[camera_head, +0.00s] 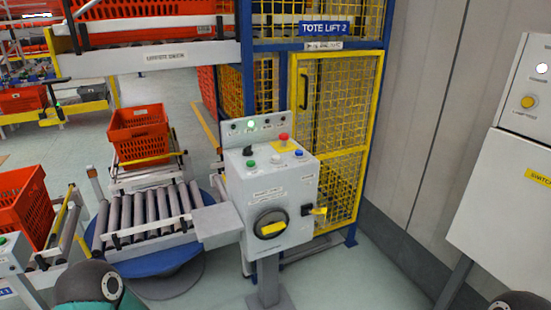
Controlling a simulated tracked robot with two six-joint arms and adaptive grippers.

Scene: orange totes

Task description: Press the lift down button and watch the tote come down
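The grey control box (268,190) stands on a post in the middle of the head view. Its sloped top has a red button (284,140), a green button (250,164), and blue and white buttons (298,154); their labels are too small to read. A green lamp (251,124) is lit on its back panel. The caged lift behind, with a blue sign "TOTE LIFT 2" (325,28), has a yellow mesh door (330,125) that looks shut. No tote shows clearly inside the cage. Both my grippers are out of view; dark rounded parts show at the bottom edge.
An orange tote (139,133) sits on a conveyor behind the roller turntable (150,212). Another orange tote (22,205) is at the left edge. A grey cabinet (510,170) stands at the right. Floor (350,280) is clear right of the post.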

